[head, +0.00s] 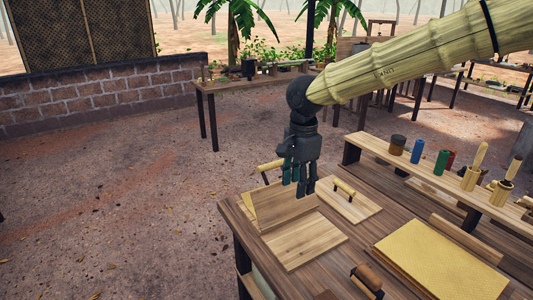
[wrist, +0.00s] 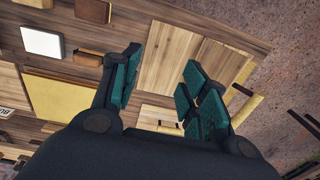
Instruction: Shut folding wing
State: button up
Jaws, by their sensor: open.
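A light wooden board lies on the workbench, with a flat panel (head: 305,241) at its front. A tilted-up wing (head: 268,207) stands along that panel's back left edge, and a bamboo handle (head: 270,165) shows at its top. A second flat panel with a bamboo handle (head: 345,187) lies to the right. My gripper (head: 300,190) points down above the board, open and empty, and hides part of the raised wing. In the wrist view, my gripper (wrist: 160,65) has its teal fingers apart over the pale panels (wrist: 205,70). The raised wing's handle (wrist: 245,108) shows beside the right finger. I see no contact.
A raised shelf (head: 420,172) with rollers and coloured cylinders runs along the bench's back right. A yellow sheet (head: 440,262) and a brown-topped tool (head: 368,278) lie to the right and front. Open ground (head: 110,220) is clear at left.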

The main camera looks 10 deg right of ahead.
aim_at(275, 204)
jog(key=i, duration=0.95)
